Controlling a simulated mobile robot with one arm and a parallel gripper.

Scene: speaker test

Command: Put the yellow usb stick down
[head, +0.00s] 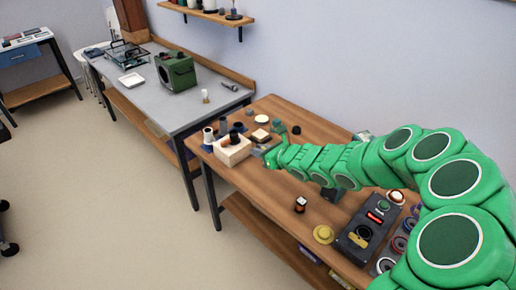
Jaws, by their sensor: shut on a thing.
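My green arm reaches in from the right over the wooden table (265,190). My gripper (268,158) is small and far off at the table's back left, close to the right side of a pale wooden box (233,152). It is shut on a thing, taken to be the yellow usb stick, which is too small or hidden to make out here. I cannot tell whether the gripper touches the table or the box.
Several small items crowd the table around my gripper, among them a dark cylinder (223,126). Nearer stand a small dark-and-white item (300,204), a yellow round piece (323,234) and a dark control box (368,225). A grey bench (190,112) with a green speaker-like box (176,72) adjoins behind.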

